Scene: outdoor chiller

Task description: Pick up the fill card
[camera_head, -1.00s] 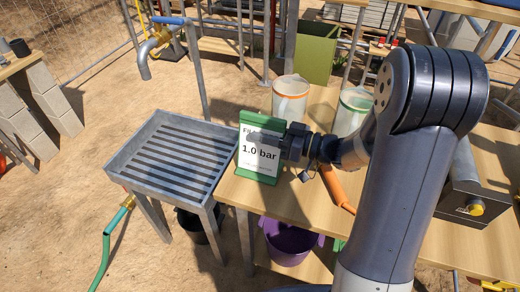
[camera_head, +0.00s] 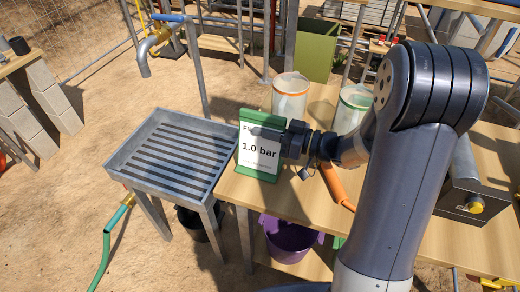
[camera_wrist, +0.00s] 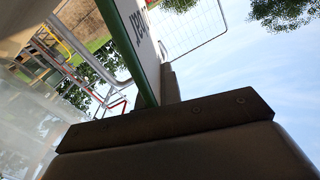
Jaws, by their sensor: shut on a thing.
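The fill card (camera_head: 259,160) is a white board with green top and bottom bands and the text "1.0 bar". It stands upright at the left edge of the wooden table, and I cannot tell whether its base touches the top. My gripper (camera_head: 276,140) comes from the right and is shut on the card, covering part of its upper text. In the wrist view the card (camera_wrist: 140,40) shows nearly edge-on, close against my gripper (camera_wrist: 170,85).
A slatted metal tray stand (camera_head: 165,155) with a tap (camera_head: 155,42) above it is left of the table (camera_head: 240,190). Two clear containers with orange (camera_head: 290,95) and green (camera_head: 352,108) rims stand behind the card. An orange object (camera_head: 336,186) lies near my gripper.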

